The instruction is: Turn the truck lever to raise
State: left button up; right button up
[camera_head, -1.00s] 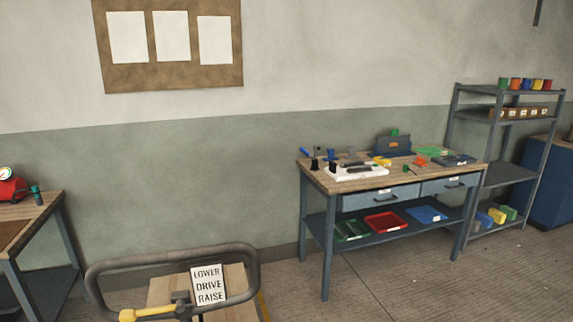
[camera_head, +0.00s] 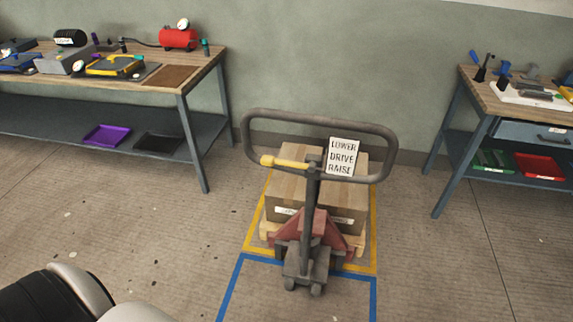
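The pallet truck (camera_head: 307,258) stands in the middle of the head view, with its dark looped handle (camera_head: 250,138) upright towards me. A yellow lever (camera_head: 284,163) sticks out to the left from the handle's centre post. A white sign (camera_head: 342,157) on the handle reads LOWER, DRIVE, RAISE from top to bottom. The lever lies roughly level, a little nearer the RAISE line in height. Neither of my grippers is in view; a black and white part at the lower left looks like mine.
Yellow and blue tape (camera_head: 228,288) marks the floor around the pallet and truck. A workbench (camera_head: 190,140) with a red tank (camera_head: 178,39) stands at the left. Another workbench (camera_head: 450,150) stands at the right. The floor in front of the truck is open.

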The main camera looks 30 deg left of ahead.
aim_at(266, 160)
jog(key=z, duration=0.25)
jog(key=j+z, duration=0.4)
jog(key=j, duration=0.2)
jog(key=k+j+z, duration=0.15)
jog(key=j+z, duration=0.25)
jog(key=j, duration=0.2)
